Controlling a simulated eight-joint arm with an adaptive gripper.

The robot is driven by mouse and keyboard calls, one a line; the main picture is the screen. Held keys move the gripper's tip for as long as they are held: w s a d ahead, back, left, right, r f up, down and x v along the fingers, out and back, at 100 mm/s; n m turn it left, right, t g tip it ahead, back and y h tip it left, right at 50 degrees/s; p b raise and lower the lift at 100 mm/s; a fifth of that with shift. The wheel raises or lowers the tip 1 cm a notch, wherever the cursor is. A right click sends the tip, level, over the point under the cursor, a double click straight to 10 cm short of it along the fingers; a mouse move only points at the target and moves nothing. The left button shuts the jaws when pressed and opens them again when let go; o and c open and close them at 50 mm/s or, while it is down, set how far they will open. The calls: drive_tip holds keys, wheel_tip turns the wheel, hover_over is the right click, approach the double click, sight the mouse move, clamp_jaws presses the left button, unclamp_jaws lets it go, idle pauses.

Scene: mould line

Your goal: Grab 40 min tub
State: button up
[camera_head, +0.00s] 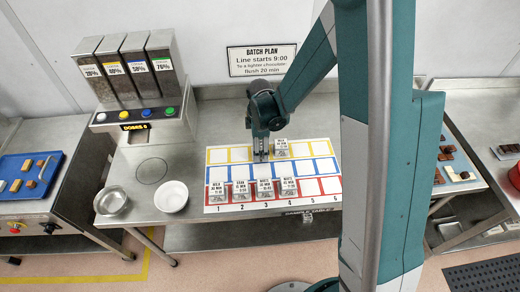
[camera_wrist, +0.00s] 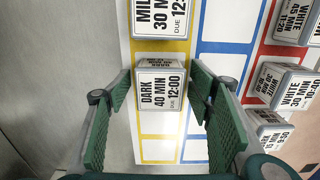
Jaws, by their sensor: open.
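The 40 min tub (camera_wrist: 161,92), a small box with a white label reading "DARK 40 MIN DUE 12:00", sits in the yellow-bordered row of the board in the wrist view. My gripper (camera_wrist: 160,82) is open, with its green fingers on either side of the tub and visible gaps to it. In the head view my gripper (camera_head: 261,157) is low over the yellow row and hides this tub. A "MILK 30 MIN" tub (camera_wrist: 164,17) stands just beyond it in the same row; it also shows in the head view (camera_head: 281,148).
Several labelled tubs (camera_head: 241,190) stand in the board's red row. The blue row (camera_head: 300,168) looks empty. A metal bowl (camera_head: 112,201) and a white bowl (camera_head: 172,197) stand left of the board, below the dispenser (camera_head: 140,115).

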idle(0.3)
drive_tip(key=c, duration=1)
drive_tip(key=shift+r, duration=0.1)
drive_tip(key=shift+r, duration=4.9)
drive_tip(key=shift+r, duration=0.1)
drive_tip(key=shift+r+p, duration=1.45)
drive_tip(key=shift+r, duration=1.95)
